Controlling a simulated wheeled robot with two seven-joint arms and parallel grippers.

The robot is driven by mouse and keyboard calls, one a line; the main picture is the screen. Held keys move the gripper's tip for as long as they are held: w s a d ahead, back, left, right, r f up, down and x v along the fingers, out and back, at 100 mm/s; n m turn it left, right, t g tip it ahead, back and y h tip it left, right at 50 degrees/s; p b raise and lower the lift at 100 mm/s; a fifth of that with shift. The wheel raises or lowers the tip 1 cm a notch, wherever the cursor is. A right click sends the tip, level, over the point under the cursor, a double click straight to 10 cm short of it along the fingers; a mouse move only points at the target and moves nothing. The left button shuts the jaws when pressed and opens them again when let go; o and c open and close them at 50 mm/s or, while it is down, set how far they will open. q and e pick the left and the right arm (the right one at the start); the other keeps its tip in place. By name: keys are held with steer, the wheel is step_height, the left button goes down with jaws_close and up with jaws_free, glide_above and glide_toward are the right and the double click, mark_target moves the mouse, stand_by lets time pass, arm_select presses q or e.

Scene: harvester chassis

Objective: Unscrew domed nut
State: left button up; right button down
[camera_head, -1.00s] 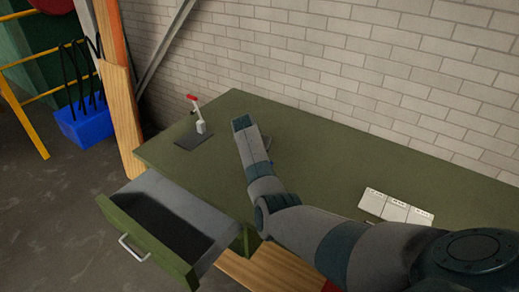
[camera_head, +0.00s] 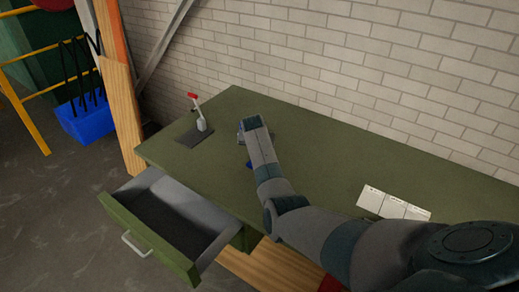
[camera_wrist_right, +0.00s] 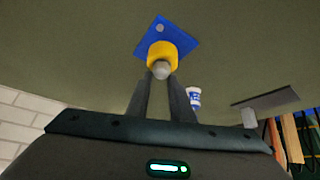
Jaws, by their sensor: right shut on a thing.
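The grey domed nut (camera_wrist_right: 161,69) shows in the right wrist view, in front of a yellow collar (camera_wrist_right: 162,50) on a blue square plate (camera_wrist_right: 178,35). My right gripper (camera_wrist_right: 161,77) is shut on the nut, with one finger on each side of it. In the head view my right arm reaches over the green bench and hides the nut and the fingertips. Only a little blue (camera_head: 249,164) shows beside the arm. My left gripper is in neither view.
On the green bench (camera_head: 330,165), a red-handled lever device (camera_head: 201,124) stands on a dark plate to the left. White panels (camera_head: 395,205) lie at the right. An open drawer (camera_head: 150,240) juts out at the front left. A white and blue cup-like object (camera_wrist_right: 194,97) shows in the wrist view.

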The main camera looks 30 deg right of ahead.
steer(key=n+t+y, duration=0.1)
steer(key=n, duration=0.2)
steer(key=shift+d+y, duration=0.1)
steer(key=shift+y, duration=0.2)
steer(key=shift+n+y, duration=0.5)
steer(key=shift+n, duration=0.6)
steer(key=n+y, duration=0.1)
steer(key=n, duration=0.1)
steer(key=shift+n+t, duration=0.3)
steer(key=shift+n+y, duration=0.5)
steer(key=shift+n+y+b, duration=0.5)
steer(key=shift+n+b, duration=0.1)
steer(key=shift+n, duration=0.2)
